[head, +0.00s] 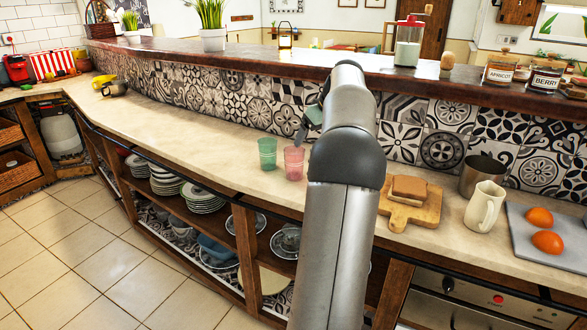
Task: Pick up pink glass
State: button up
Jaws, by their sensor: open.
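The pink glass (294,163) stands upright on the pale countertop, just left of my arm. A green glass (267,154) stands close on its left. My gripper (304,130) shows only in part beside my arm, above and slightly right of the pink glass. It is open, with nothing seen in it. My arm hides much of the gripper, and I cannot tell the exact gap between its fingers and the glass.
Right of my arm are a wooden board (428,214) with bread, a white pitcher (484,207), a metal cup (482,174) and a grey tray (520,243) with oranges. A raised wooden ledge (270,60) and tiled wall run behind.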

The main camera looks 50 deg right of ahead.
aim_at(301, 154)
jog(key=x, duration=1)
jog(key=shift+w+a+r, duration=0.1)
jog(key=shift+w, duration=0.05)
jog(key=x, duration=0.5)
jog(key=shift+b, duration=0.3)
jog(key=c, duration=1.2)
